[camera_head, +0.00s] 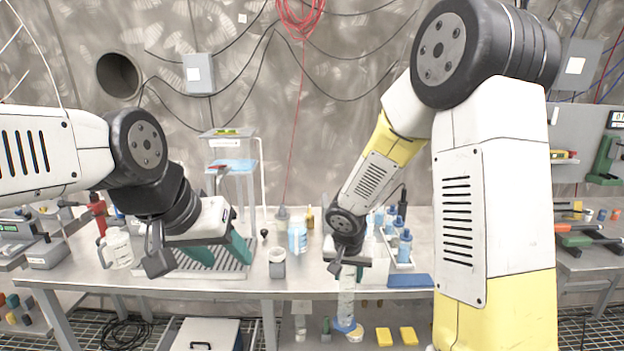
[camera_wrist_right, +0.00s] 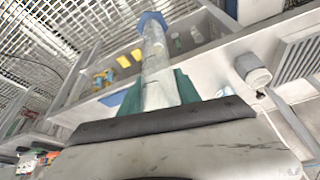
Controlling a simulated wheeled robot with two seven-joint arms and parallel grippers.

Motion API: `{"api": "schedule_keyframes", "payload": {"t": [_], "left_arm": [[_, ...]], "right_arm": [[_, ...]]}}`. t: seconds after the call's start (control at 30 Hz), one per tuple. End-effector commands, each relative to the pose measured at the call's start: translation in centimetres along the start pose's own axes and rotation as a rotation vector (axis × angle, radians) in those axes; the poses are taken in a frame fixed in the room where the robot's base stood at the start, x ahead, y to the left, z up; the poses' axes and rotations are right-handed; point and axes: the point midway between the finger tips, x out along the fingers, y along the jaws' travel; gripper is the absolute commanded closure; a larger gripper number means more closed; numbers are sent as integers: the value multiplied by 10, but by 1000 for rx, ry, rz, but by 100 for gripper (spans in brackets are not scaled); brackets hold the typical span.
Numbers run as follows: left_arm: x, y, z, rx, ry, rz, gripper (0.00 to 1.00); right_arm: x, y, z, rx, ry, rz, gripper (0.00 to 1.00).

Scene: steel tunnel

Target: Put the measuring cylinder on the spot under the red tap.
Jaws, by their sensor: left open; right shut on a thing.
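The measuring cylinder (camera_head: 347,296) is a clear tube with a blue foot. My right gripper (camera_head: 347,270) is shut on it and holds it roughly upright in front of the table's front edge. In the right wrist view the cylinder (camera_wrist_right: 158,72) sits between the green fingers, its blue six-sided foot at the far end. A small red part (camera_head: 215,169) shows on the clear stand with blue liquid at the back; I cannot tell surely that it is the red tap. The spot under it is hidden by my left gripper (camera_head: 220,252), which is open and empty over the ribbed tray.
The ribbed tray (camera_head: 185,271) lies on the table (camera_head: 300,284). A grey-white cup (camera_head: 277,264), a bottle with blue liquid (camera_head: 297,238) and a white jug (camera_head: 118,249) stand nearby.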

Motion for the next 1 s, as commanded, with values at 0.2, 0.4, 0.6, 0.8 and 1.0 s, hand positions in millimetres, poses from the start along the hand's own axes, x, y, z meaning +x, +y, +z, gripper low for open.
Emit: {"api": "schedule_keyframes", "payload": {"t": [0.2,0.4,0.6,0.8,1.0], "left_arm": [[0,0,0,0,0,0,49],[0,0,0,0,0,0,49],[0,0,0,0,0,0,49],[0,0,0,0,0,0,49],[0,0,0,0,0,0,49]], "right_arm": [[21,41,-26,-132,0,-57,100],[27,54,-34,-193,-1,-81,100],[38,54,-21,-214,-11,-91,100],[56,57,10,-217,-18,-93,100],[63,64,26,-211,-6,-88,100]]}}
